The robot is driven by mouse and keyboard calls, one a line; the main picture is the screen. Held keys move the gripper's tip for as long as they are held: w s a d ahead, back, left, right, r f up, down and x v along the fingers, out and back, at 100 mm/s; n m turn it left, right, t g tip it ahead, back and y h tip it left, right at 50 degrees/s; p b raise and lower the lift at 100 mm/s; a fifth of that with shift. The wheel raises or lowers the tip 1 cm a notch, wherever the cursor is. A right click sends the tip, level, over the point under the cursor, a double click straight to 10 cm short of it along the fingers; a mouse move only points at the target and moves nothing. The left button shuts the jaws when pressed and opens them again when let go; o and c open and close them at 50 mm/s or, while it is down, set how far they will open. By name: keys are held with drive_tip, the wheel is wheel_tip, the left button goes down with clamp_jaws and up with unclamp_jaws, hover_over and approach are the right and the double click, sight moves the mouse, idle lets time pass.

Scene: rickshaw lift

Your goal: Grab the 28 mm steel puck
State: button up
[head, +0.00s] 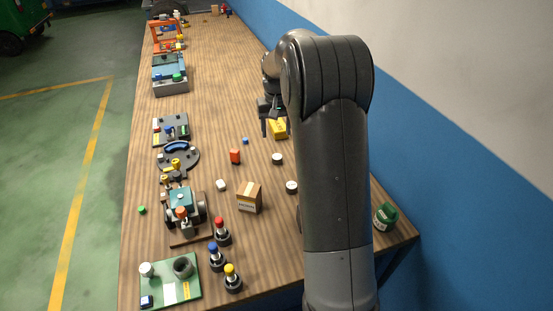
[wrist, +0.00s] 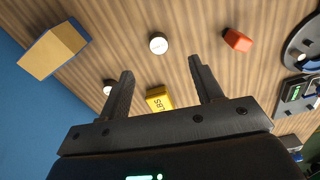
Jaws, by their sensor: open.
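Two light-topped round pucks with dark sides stand on the wooden bench in the head view: a farther puck (head: 277,158) and a nearer puck (head: 291,187). The wrist view also shows two, one puck (wrist: 158,43) beyond the gap between the fingers and another puck (wrist: 109,87) partly behind the left finger. Their markings are too small to read, so I cannot tell which is the 28 mm steel one. My gripper (head: 270,118) is open and empty above the bench, beside the yellow block (head: 278,129). This block also shows between the fingers in the wrist view (wrist: 158,98).
An orange block (head: 235,156), a small blue cube (head: 245,141) and a cardboard box (head: 249,198) stand near the pucks. Fixtures line the bench's left side. A tan and blue box (wrist: 54,50) is at upper left in the wrist view. A blue wall runs along the right.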

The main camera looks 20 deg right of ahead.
drive_tip(key=w+f, duration=0.1)
drive_tip(key=f, duration=0.1)
hover_over(277, 156)
drive_tip(key=f, duration=0.5)
drive_tip(key=shift+s+a+f, duration=0.1)
drive_tip(key=shift+s+f, duration=0.1)
drive_tip(key=shift+s, duration=0.15)
drive_tip(key=shift+w+f, duration=0.15)
drive_tip(key=shift+f, duration=1.2)
drive_tip(key=shift+w+f, duration=0.15)
drive_tip(key=shift+f, duration=1.2)
drive_tip(key=shift+c, duration=0.2)
drive_tip(key=c, duration=1.1)
drive_tip(key=shift+r, duration=0.15)
drive_tip(key=shift+c, duration=0.2)
